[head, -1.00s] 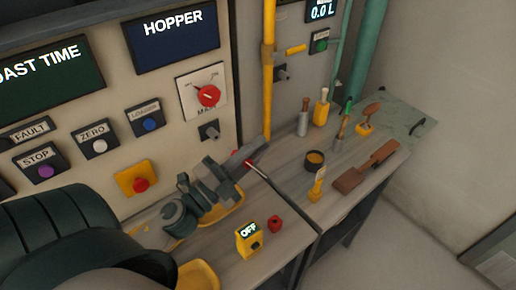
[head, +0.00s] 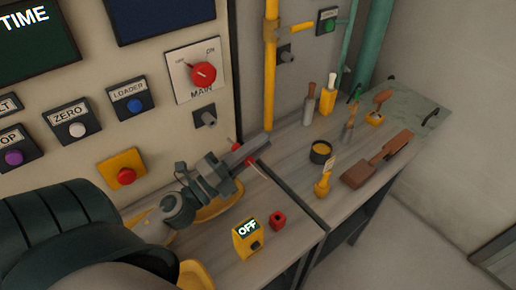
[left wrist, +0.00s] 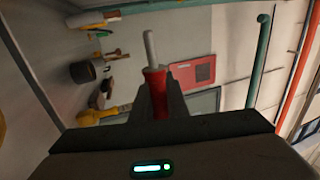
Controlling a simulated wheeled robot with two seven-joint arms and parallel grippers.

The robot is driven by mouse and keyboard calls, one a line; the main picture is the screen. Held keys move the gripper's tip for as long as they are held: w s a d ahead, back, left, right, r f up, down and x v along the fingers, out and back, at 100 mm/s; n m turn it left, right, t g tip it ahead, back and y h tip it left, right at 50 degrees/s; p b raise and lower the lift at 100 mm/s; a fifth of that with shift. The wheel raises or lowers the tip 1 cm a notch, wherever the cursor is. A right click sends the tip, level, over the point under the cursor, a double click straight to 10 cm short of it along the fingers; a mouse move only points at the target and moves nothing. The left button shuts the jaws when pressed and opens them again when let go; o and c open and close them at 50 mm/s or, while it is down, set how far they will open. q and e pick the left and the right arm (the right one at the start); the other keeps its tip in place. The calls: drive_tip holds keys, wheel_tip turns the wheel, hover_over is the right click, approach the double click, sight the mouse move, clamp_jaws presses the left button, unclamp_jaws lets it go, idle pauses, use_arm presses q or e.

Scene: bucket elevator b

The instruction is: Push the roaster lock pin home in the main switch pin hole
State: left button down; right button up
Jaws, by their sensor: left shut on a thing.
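The lock pin has a red handle (left wrist: 157,88) and a pale grey shaft (left wrist: 150,47), which points away from the gripper in the left wrist view. My left gripper (head: 250,151) is shut on the red handle; in the head view its fingers hide most of the pin, leaving small red parts showing. The main switch (head: 203,75) is a red knob on a white plate. Below it, a dark grey block (head: 205,116) sticks out of the panel, apparently the pin hole part. The gripper is below and right of this block, apart from it. My right gripper is out of view.
A yellow tray (head: 222,203) lies beneath my left gripper. A yellow OFF box (head: 247,238) and a small red block (head: 277,219) stand on the bench. A dark cup (head: 320,153), tools and brown paddles lie farther right. A yellow pipe (head: 270,70) rises behind.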

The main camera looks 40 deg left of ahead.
use_arm(q)
drive_tip(key=shift+r, duration=0.1)
idle(0.3)
drive_tip(key=shift+a, duration=0.1)
drive_tip(key=shift+w+a+b, duration=0.15)
drive_tip(key=shift+w+a, duration=0.1)
drive_tip(key=shift+a, duration=0.65)
drive_tip(key=shift+w+a+b, duration=0.1)
drive_tip(key=shift+w+a, duration=0.15)
drive_tip(key=shift+a, duration=0.65)
drive_tip(key=shift+w+a+b, duration=0.15)
drive_tip(key=shift+w+a, duration=0.1)
drive_tip(key=shift+a, duration=0.65)
drive_tip(key=shift+p, duration=0.5)
drive_tip(key=shift+w+a+b, duration=0.15)
drive_tip(key=shift+w+a, duration=0.1)
drive_tip(key=shift+a, duration=0.55)
drive_tip(key=shift+w+a+b, duration=0.15)
drive_tip(key=shift+w+a, duration=0.1)
drive_tip(key=shift+a, duration=0.55)
idle(0.6)
drive_tip(key=shift+d, duration=0.15)
drive_tip(key=shift+s+d+p, duration=0.2)
drive_tip(key=shift+d+p, duration=0.05)
drive_tip(key=shift+d, duration=0.35)
drive_tip(key=shift+s+d+p, duration=0.2)
drive_tip(key=shift+d+p, duration=0.05)
drive_tip(key=shift+d, duration=0.3)
